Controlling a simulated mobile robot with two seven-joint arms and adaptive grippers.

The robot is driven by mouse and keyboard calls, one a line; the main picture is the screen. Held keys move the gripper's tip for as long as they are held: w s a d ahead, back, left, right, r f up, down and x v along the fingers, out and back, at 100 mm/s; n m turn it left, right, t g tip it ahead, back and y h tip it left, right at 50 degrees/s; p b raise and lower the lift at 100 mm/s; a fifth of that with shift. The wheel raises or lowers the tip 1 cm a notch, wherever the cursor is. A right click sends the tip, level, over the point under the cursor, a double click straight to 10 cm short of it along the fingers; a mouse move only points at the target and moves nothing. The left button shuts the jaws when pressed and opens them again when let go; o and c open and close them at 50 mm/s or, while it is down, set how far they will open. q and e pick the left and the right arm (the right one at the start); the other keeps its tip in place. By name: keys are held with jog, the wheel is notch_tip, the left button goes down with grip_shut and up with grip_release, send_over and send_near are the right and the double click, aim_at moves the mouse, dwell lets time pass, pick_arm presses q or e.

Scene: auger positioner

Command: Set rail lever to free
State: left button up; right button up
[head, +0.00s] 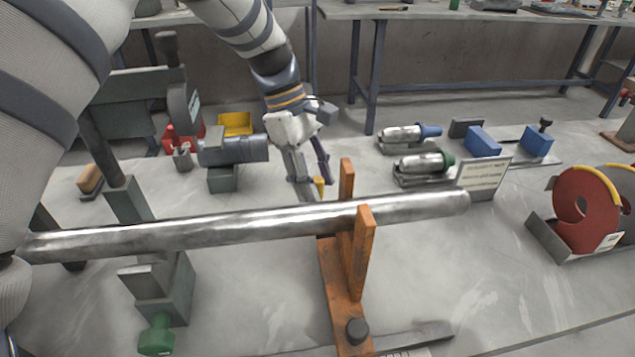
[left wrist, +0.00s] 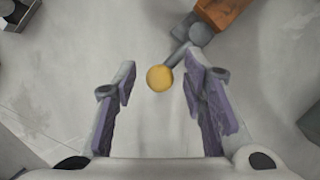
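The rail lever shows in the left wrist view as a dark arm with a round yellow knob (left wrist: 159,78). Its dark shaft (left wrist: 180,52) runs up and right to a pivot beside an orange part. In the head view the yellow knob (head: 319,184) stands just behind the steel bar, left of the orange support (head: 347,265). My left gripper (head: 312,180) points down over the knob; in the left wrist view its purple-padded fingers (left wrist: 160,85) are open, one on each side of the knob, with gaps to both. My right gripper is not in view.
A long steel bar (head: 250,226) lies across the orange support and a green-grey stand, in front of my left gripper. Motor-like parts (head: 420,163) and a small sign (head: 485,174) stand to the right.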

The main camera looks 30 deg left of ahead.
pick_arm(q)
jog(key=shift+d+f, duration=0.2)
jog(key=shift+f, duration=0.3)
grip_shut()
